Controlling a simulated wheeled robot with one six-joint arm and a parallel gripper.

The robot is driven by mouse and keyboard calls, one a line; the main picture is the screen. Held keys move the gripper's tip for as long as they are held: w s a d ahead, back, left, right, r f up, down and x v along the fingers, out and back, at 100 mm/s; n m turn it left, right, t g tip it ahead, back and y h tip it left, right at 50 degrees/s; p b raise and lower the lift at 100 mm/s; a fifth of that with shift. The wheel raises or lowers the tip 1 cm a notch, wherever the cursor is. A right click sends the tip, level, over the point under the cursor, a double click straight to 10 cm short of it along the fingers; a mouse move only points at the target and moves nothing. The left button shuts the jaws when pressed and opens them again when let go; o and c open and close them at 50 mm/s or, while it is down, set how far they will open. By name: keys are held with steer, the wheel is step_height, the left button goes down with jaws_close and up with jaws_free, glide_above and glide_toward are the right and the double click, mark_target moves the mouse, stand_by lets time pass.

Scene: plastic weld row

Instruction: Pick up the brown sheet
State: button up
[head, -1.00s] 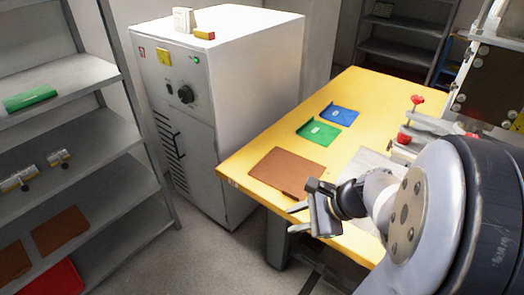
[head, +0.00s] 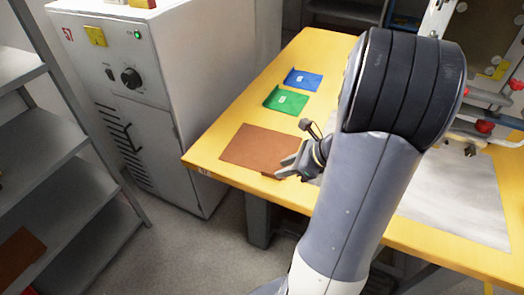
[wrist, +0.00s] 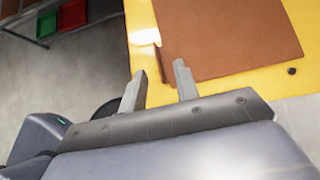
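The brown sheet (head: 258,146) lies flat on the yellow table near its front left corner. It also shows in the wrist view (wrist: 225,38), with a small narrow tab at its edge. My gripper (head: 287,168) is at the sheet's near right side in the head view. In the wrist view my gripper (wrist: 158,74) has its two fingers apart with nothing held between them. The tab is just beyond the gap between the fingertips. Whether the fingers touch the sheet or hover above it is hard to tell.
A green sheet (head: 286,100) and a blue sheet (head: 303,78) lie farther back on the yellow table (head: 225,122). A grey plate (head: 460,205) is on the right. A white cabinet (head: 165,75) and grey shelves (head: 50,140) stand left. Another brown sheet (head: 18,258) is on a low shelf.

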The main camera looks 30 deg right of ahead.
mark_target(270, 173)
steer(key=b+x, duration=0.1)
steer(key=x, duration=0.4)
steer(key=shift+s+a, duration=0.1)
steer(key=shift+a, duration=0.1)
steer(key=shift+c, duration=0.2)
jaws_close()
